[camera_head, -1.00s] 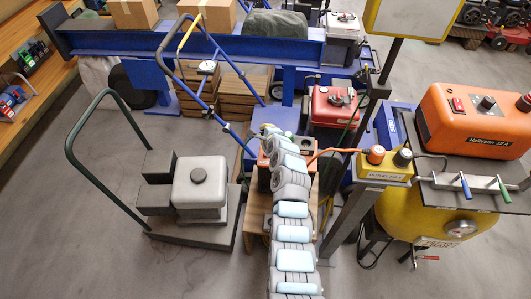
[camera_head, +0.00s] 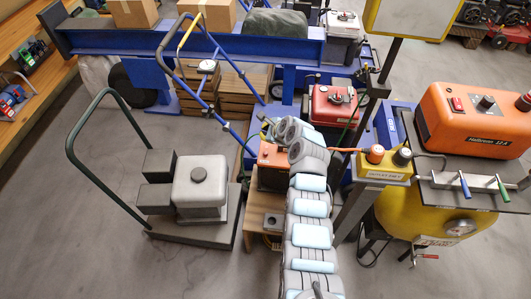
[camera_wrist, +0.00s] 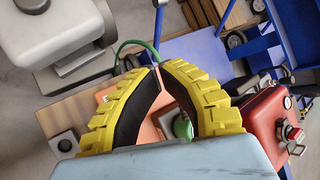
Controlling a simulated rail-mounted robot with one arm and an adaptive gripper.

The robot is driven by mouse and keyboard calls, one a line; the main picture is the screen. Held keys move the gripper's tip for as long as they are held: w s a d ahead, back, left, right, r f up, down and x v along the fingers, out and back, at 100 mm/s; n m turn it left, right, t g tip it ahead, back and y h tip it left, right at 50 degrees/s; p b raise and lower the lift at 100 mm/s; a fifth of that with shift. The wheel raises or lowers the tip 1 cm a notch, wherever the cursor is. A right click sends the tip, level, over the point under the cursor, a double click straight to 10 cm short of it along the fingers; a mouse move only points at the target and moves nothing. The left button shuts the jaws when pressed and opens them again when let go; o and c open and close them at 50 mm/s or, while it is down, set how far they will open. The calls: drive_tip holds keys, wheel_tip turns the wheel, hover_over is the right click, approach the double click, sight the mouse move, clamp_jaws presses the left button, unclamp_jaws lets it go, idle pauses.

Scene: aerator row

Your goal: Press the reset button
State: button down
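No reset button is clearly readable. An orange box (camera_head: 272,178) stands on a wooden crate and is partly covered by my arm; its orange face (camera_wrist: 150,128) shows behind my fingers in the wrist view. A green rounded part (camera_wrist: 183,127) shows there between the fingers, partly hidden. A small grey block with a dark round top (camera_head: 272,222) sits on the crate; it also shows in the wrist view (camera_wrist: 64,144). My gripper (camera_head: 265,130) is above the far side of the orange box. In the wrist view its yellow toothed fingers (camera_wrist: 159,67) nearly meet at the tips, holding nothing.
A red canister (camera_head: 330,105) stands behind, right of my gripper. A yellow outlet box (camera_head: 385,170) with an orange cable is to the right, beside an orange machine (camera_head: 480,120). Blue tubing (camera_head: 228,130) rises behind.

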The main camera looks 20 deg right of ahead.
drive_tip(key=b, duration=0.6)
hover_over(265, 151)
drive_tip(key=shift+d+f, duration=0.1)
drive_tip(key=shift+f, duration=3.05)
drive_tip(key=shift+f+b, duration=0.4)
drive_tip(key=shift+f, duration=0.8)
drive_tip(key=shift+f, duration=0.2)
drive_tip(key=shift+f, duration=0.25)
drive_tip(key=shift+f, duration=0.45)
drive_tip(key=shift+r+p, duration=0.9)
drive_tip(key=shift+p, duration=0.15)
